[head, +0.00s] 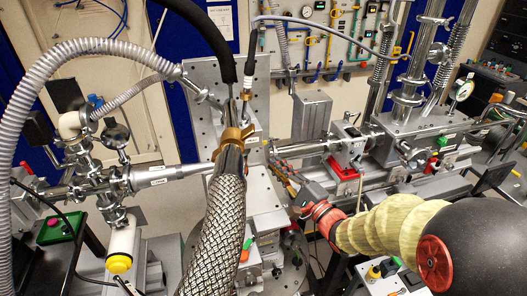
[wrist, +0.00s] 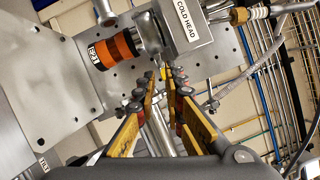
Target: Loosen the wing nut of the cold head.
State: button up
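The cold head shows in the wrist view as a grey block with a "COLD HEAD" label (wrist: 188,28), at the top beyond my fingers. A brass, winged-looking fitting (head: 233,137) sits at the top of the braided hose in the head view; I take it for the wing nut but cannot be sure. In the head view my gripper (head: 279,168) is right of the braided hose and below the brass fitting. I see nothing clearly held between the fingers.
The thick braided hose (head: 215,235) stands left of my gripper. A perforated metal plate (head: 205,75) rises behind. An orange-and-black cylinder (wrist: 114,50) sticks out left of the cold head. Beamline tubing (head: 165,175) with valves lies left; a stage with a gauge (head: 463,91) stands right.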

jog(key=x, duration=0.7)
jog(key=shift+w+a, duration=0.2)
jog(key=shift+w, duration=0.15)
grip_shut()
jog(key=shift+n, duration=0.3)
jog(key=shift+s+r+n+g+h+p, duration=0.1)
jog(key=shift+n+g+h+p, duration=0.3)
jog(key=shift+n+p, duration=0.75)
jog(key=shift+r+n+g+h+p, duration=0.1)
jog(key=shift+n+g+h+p, duration=0.3)
jog(key=shift+n+p, duration=0.7)
jog(key=shift+r+n+g+h+p, duration=0.1)
jog(key=shift+n+g+h+p, duration=0.25)
jog(key=shift+n+p, duration=0.8)
jog(key=shift+n+b, duration=0.3)
jog(key=shift+n, duration=0.1)
grip_release()
